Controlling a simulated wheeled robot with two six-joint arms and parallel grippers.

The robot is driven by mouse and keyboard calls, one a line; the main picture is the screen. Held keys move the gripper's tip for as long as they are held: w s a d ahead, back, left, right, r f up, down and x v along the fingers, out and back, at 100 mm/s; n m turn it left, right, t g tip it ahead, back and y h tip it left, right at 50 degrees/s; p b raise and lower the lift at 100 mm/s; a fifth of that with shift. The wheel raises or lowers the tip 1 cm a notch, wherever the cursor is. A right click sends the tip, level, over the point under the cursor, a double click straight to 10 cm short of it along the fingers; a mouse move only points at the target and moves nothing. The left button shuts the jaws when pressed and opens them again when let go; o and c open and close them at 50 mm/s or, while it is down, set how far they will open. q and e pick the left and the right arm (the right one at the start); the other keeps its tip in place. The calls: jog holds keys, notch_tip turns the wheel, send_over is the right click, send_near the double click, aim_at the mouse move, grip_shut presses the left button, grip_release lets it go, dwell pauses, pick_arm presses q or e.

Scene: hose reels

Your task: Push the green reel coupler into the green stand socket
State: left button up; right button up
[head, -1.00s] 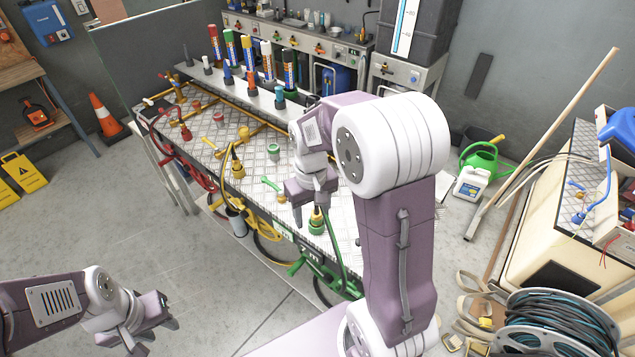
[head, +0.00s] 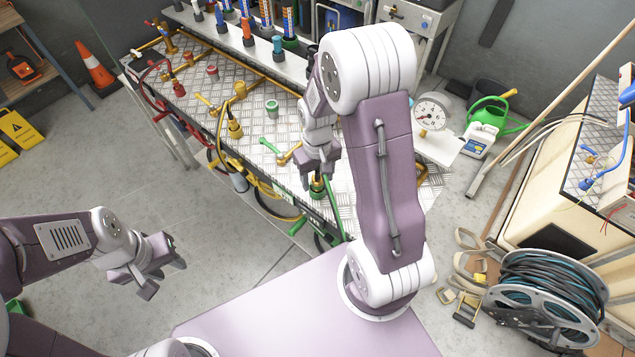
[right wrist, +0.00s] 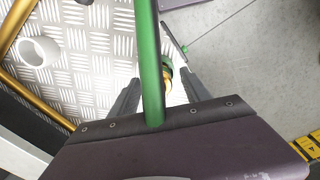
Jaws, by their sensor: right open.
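The green coupler (head: 317,187), with a brass part, stands at the near edge of the bench. A green hose (head: 331,201) runs close beside it. My right gripper (head: 318,176) is open directly above the coupler and partly hides it. In the right wrist view the green hose (right wrist: 151,60) crosses in front of the coupler (right wrist: 168,73), which shows between the spread fingers; no grip is visible. My left gripper (head: 160,268) is open and empty over the floor.
A green-handled valve (head: 271,147) and a yellow coupler (head: 235,125) are on the bench left of my right gripper. A round gauge (head: 431,112) stands to the right. A large hose reel (head: 545,290) sits at lower right.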

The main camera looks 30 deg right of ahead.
jog(key=shift+s+f, duration=0.15)
jog(key=shift+f, duration=0.2)
jog(key=shift+w, duration=0.25)
jog(key=c, duration=0.4)
grip_shut()
jog(key=shift+s, duration=0.1)
notch_tip(320, 180, up, 4)
jog(key=shift+r, duration=0.2)
jog(key=s+a+r, duration=0.6)
jog(key=s+a, duration=0.1)
jog(key=s, duration=0.1)
jog(key=shift+s+a+r+b, duration=0.3)
jog(key=shift+a+r+b, duration=0.05)
jog(key=shift+a+b, duration=0.05)
